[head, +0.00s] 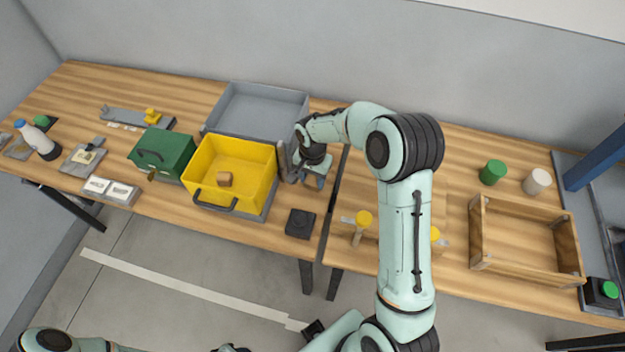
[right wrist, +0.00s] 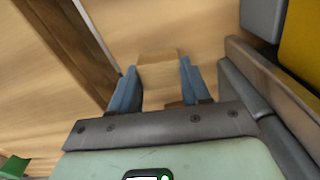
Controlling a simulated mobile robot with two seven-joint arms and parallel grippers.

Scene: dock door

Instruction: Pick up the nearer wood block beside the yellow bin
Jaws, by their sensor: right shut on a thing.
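My right gripper (head: 314,180) reaches down to the table just right of the yellow bin (head: 272,170). In the right wrist view its two blue-grey fingers (right wrist: 157,78) are shut on a light wood block (right wrist: 157,66), one finger at each side. The arm and gripper hide this block in the head view. A small brown patch (right wrist: 174,104) shows behind the held block, between the fingers; I cannot tell what it is. Another wood block (head: 224,179) lies inside the yellow bin.
A grey bin (head: 300,103) stands behind the yellow one, and a green box (head: 170,152) is to its left. A black block (head: 300,222) sits near the front edge. A gap between the tables runs close by the gripper. A wooden crate (head: 510,268) is at right.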

